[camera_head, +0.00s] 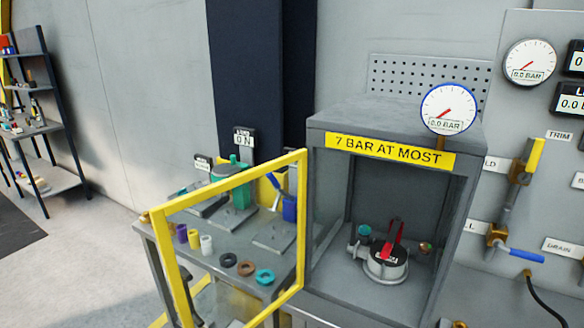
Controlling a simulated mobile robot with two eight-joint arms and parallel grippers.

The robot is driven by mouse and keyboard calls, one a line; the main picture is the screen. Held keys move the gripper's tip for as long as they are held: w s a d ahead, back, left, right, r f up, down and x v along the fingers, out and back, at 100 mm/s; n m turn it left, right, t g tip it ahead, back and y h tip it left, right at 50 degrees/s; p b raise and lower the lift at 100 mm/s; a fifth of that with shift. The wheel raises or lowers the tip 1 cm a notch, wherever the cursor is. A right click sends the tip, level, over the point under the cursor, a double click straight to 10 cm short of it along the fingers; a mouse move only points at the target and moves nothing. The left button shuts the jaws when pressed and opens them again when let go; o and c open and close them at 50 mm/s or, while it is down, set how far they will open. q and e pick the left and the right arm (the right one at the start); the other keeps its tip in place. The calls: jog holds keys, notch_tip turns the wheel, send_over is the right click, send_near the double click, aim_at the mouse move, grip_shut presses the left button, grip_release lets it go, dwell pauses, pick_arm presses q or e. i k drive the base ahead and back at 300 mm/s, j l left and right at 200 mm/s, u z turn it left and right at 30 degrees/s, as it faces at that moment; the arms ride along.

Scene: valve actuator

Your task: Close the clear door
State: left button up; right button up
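The clear door (302,215) has a yellow frame around a see-through panel. It stands open, swung out toward the front left from the left front edge of the grey cabinet (375,112). The cabinet has a yellow "7 BAR AT MOST" label, and its front opening is uncovered. Inside sits a grey valve actuator (385,268) with a red lever (394,238). Neither of my grippers can be made out in this view.
Through the door panel I see a side bench (150,232) with coloured rings and tools. A pressure gauge (448,108) stands on the cabinet top. To the right, a wall panel carries a yellow-handled valve (535,155) and a blue-handled valve (525,256).

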aim_at(179, 277)
jog(key=j+z, duration=0.45)
jog(key=j, duration=0.25)
jog(key=k+j+z, duration=0.15)
jog(key=j+z, duration=0.25)
jog(key=j, duration=0.3)
jog(key=i+j+z, duration=0.1)
jog(key=j+z, duration=0.25)
jog(key=j, duration=0.15)
jog(key=j+z, duration=0.3)
jog(key=j, duration=0.2)
jog(key=i+j+z, duration=0.25)
jog(key=j+z, duration=0.3)
jog(key=i+j, duration=0.05)
jog(key=j, duration=0.05)
